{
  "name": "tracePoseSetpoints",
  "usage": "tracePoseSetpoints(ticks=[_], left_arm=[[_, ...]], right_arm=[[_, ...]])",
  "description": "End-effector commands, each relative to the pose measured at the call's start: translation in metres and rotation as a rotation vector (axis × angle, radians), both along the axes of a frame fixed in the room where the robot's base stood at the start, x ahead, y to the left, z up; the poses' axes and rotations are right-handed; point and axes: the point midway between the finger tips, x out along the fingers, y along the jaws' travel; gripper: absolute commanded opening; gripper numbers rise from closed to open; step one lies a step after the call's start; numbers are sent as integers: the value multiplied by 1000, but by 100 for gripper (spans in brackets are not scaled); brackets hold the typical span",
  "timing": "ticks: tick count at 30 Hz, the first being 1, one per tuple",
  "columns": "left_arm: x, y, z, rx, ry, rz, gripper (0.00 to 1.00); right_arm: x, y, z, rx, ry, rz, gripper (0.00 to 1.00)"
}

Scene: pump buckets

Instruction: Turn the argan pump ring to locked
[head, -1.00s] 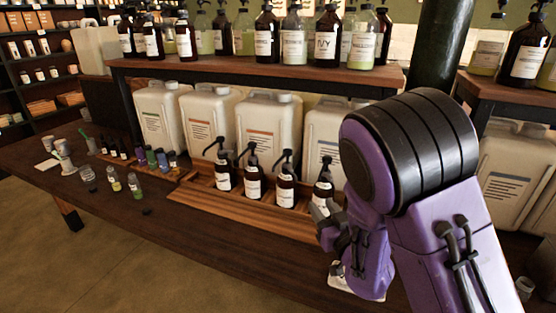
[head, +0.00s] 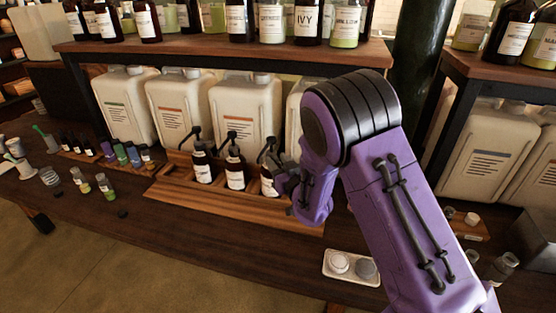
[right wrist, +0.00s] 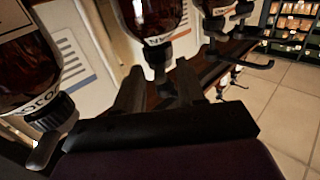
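Amber pump bottles stand upright in a wooden rack. In the head view I see the left one (head: 203,167), the middle one (head: 235,174) and the right one (head: 268,186). My arm hides the place of a fourth. I cannot read which is argan. My right gripper (head: 284,178) is beside the right visible bottle, below its pump head. In the right wrist view bottles appear inverted. The gripper's fingers (right wrist: 160,84) are apart, toward the dark collar and pump of the middle bottle (right wrist: 150,14). Contact is unclear. Another bottle (right wrist: 25,75) is close at left. My left gripper is out of view.
White jugs (head: 245,115) stand behind the rack (head: 225,202), under a shelf (head: 200,52) loaded with bottles. A white tray (head: 335,276) with two round pieces lies in front. Small vials (head: 105,187) stand at left. The bench front between is clear.

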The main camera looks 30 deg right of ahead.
Motion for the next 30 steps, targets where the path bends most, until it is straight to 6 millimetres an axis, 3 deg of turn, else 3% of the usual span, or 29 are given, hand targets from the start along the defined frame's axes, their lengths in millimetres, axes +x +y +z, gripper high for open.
tracePoseSetpoints(ticks=[8, 11, 12, 30], left_arm=[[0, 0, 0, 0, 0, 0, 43], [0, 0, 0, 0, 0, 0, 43], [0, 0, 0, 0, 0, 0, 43], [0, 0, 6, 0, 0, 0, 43]], right_arm=[[2, -1, 0, 0, 1, -1, 36], [2, -1, 0, -1, 0, -1, 4], [2, -1, 0, -1, 0, -1, 0], [4, 8, 1, -1, -2, -191, 0]])
